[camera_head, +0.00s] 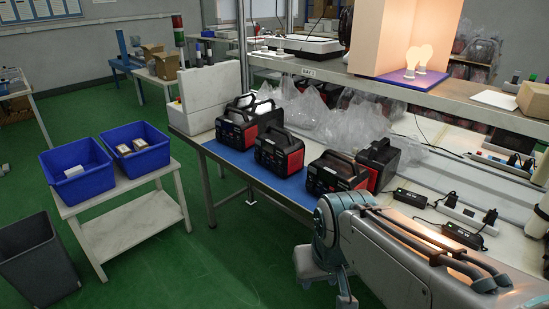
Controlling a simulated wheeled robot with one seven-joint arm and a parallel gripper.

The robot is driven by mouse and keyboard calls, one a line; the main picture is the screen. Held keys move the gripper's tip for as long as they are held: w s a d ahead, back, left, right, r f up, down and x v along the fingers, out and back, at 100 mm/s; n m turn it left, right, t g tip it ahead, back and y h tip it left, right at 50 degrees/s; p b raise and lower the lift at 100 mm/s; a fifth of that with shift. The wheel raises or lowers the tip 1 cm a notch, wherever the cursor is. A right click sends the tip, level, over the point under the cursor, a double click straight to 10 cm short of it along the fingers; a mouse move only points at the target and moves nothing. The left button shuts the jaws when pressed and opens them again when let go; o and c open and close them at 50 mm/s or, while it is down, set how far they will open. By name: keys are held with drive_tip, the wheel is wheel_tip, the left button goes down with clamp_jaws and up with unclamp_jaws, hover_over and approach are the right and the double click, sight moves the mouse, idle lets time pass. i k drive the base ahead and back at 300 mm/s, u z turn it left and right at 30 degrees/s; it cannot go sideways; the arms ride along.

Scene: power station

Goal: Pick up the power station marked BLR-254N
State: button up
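Several black power stations with red side panels and top handles stand on the blue mat (290,186) of the workbench. One power station (237,130) is at the left end, with others close behind it. Another power station (277,154) stands in the middle. A further power station (335,174) is at the right, with one more power station (378,163) behind it. Their markings are too small to read, so I cannot tell which is BLR-254N. My arm reaches in from the lower right. My gripper cannot be made out clearly at its end, below the bench edge.
Clear plastic bags (345,122) lie behind the power stations. Black adapters (462,235) and a power strip (463,212) lie on the bench at right. A shelf (440,97) overhangs the back. Blue bins (77,183) stand on a side table (125,236). Green floor is free in front.

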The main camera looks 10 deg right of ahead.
sight(278, 146)
drive_tip(key=u, duration=0.6)
drive_tip(key=i, duration=0.7)
drive_tip(key=u, duration=0.45)
drive_tip(key=i, duration=1)
drive_tip(key=z, duration=1)
drive_tip(key=i, duration=0.7)
drive_tip(key=z, duration=0.7)
